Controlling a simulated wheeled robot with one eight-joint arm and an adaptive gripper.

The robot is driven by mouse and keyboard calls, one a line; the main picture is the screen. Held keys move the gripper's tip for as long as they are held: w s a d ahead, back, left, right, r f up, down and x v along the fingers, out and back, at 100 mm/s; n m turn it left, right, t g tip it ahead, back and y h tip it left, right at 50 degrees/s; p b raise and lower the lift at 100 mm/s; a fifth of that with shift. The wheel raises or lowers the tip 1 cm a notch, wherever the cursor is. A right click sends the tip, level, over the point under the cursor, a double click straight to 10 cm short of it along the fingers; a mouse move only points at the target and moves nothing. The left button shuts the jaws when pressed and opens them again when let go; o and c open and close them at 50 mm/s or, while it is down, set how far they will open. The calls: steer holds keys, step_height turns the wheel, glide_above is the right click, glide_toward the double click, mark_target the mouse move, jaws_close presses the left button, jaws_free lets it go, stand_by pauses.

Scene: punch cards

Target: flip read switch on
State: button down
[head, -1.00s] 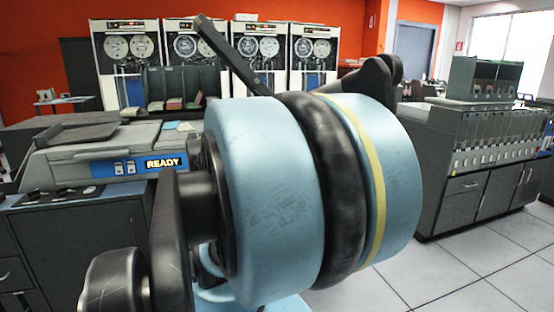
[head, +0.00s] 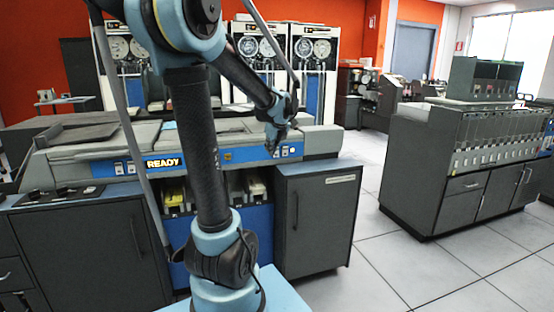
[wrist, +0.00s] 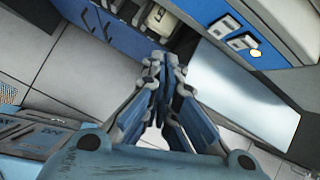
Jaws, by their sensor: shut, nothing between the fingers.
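Two small pale switches (head: 124,168) sit left of the sign, and more small pale controls (head: 285,152) sit at the strip's right end. In the wrist view, two white switches (wrist: 233,35) with a yellow light beside them are on a blue panel. I cannot tell which is the read switch. My gripper (head: 271,150) is shut and empty, in front of the strip's right part. In the wrist view my gripper (wrist: 155,62) is apart from the switches.
A dark cabinet (head: 318,225) stands below the machine's right end, beside slots with card stacks (head: 255,187). Another grey machine (head: 480,150) stands at right. Tiled floor (head: 395,260) is clear between them. Tape drives line the back wall.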

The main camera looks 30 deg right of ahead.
mark_target(278, 156)
steer(key=d+m, duration=0.4)
steer(key=d, duration=0.3)
steer(key=shift+s+h, duration=0.3)
steer(key=shift+s, duration=0.1)
steer(key=shift+r, duration=0.1)
steer(key=x, duration=1)
steer(key=shift+w+d+r, duration=0.1)
steer(key=shift+w, duration=0.1)
steer(key=w, duration=0.3)
steer(key=shift+d+f, duration=0.2)
steer(key=shift+d, duration=0.15)
steer(key=shift+w+d, duration=0.1)
steer(key=shift+w, duration=0.3)
steer(key=shift+f, duration=0.1)
